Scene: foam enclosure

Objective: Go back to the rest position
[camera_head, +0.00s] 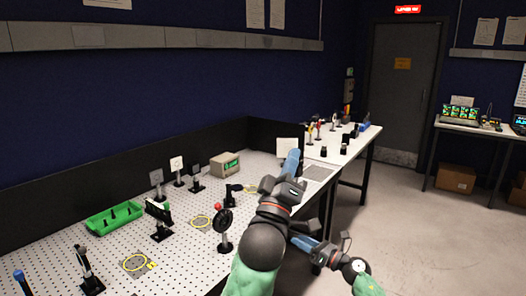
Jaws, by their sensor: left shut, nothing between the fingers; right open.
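My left gripper (291,161) reaches up from the bottom middle over the right end of the perforated bench (190,262). Its blue end is shut, with nothing seen in it. My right gripper (302,242) is lower, pointing left from the lower right, close beside my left arm and near the bench's right edge. It is open and shows nothing held; its fingertips are small and partly unclear. My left arm hides part of the bench edge.
The bench carries a green tray (115,217), a grey box with a green display (225,165), a round black mount (223,222) and several posts. A second table (350,158) stands behind. Open floor (410,225) lies to the right, with cardboard boxes (456,179) under a far desk.

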